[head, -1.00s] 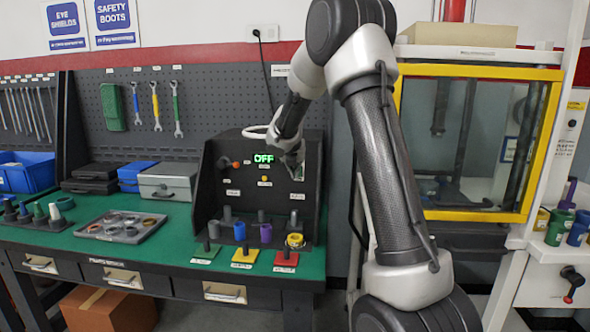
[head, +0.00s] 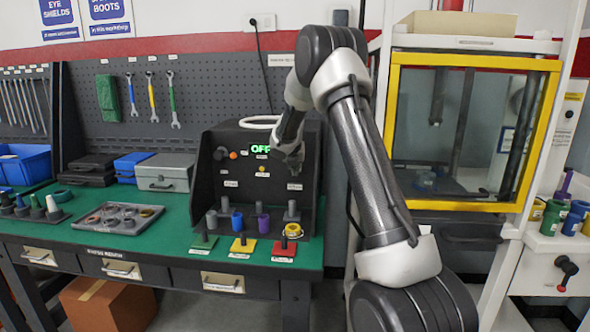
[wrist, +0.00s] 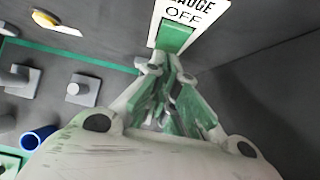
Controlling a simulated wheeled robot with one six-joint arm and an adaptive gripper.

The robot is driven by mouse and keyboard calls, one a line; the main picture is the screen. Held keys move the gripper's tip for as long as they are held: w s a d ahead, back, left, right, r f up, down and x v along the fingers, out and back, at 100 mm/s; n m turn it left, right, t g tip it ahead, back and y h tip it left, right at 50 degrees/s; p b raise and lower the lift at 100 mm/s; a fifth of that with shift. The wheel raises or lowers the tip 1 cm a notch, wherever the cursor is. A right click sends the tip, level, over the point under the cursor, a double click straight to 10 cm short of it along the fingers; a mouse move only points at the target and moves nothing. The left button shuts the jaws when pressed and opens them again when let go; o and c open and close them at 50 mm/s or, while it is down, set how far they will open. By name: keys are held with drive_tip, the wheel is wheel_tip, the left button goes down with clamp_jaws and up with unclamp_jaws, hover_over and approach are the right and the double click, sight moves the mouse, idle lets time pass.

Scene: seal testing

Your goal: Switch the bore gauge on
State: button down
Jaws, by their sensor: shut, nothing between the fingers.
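The bore gauge is a dark upright panel (head: 232,185) on the green bench, with a green lit display (head: 262,149) reading OFF. In the wrist view a white plate (wrist: 189,15) reads "GAUGE OFF", its first word partly cut off, with a green switch (wrist: 175,37) below it. My gripper (head: 293,160) is at the right part of the panel, right of the display. In the wrist view my gripper (wrist: 164,65) is shut and empty, its fingertips just below the green switch. I cannot tell whether they touch it. In the head view my gripper hides the switch.
Several plugs and rings stand at the panel's foot, including a blue ring (head: 237,222) and a yellow ring (head: 292,229). A yellow knob (wrist: 18,47) is at the left in the wrist view. A yellow-framed cabinet (head: 470,206) stands at the right. A tray of rings (head: 147,224) lies at the left.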

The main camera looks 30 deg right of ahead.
drive_tip(key=shift+w+d+f, duration=0.25)
drive_tip(key=shift+w+f, duration=0.1)
drive_tip(key=shift+f, duration=0.1)
